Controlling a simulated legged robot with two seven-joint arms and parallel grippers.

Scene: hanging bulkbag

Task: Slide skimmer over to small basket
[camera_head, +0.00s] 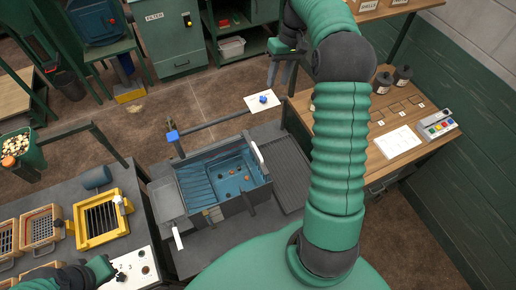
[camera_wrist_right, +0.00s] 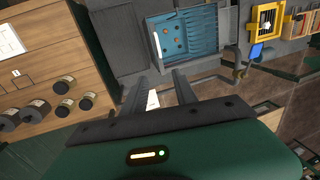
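A blue tank (camera_head: 228,178) holds several small reddish and pale pieces. A white curved piece (camera_head: 257,153) stands at its right wall and also shows in the right wrist view (camera_wrist_right: 157,45); I cannot tell whether it is the skimmer. Small framed baskets (camera_head: 40,226) stand at the far left; I cannot tell which is the small basket. My right gripper (camera_head: 280,78) is open and empty, beyond the tank near a white card (camera_head: 250,104); its parted fingers show in the right wrist view (camera_wrist_right: 160,88). My left gripper (camera_head: 103,268) is at the lower left, its fingers unclear.
A yellow frame with a dark grille (camera_head: 78,241) stands left of the tank. A dark bar (camera_head: 215,122) with a blue block (camera_head: 172,136) crosses behind it. A wooden table (camera_head: 387,151) with jars and a button box (camera_head: 437,124) is right. Open floor lies behind.

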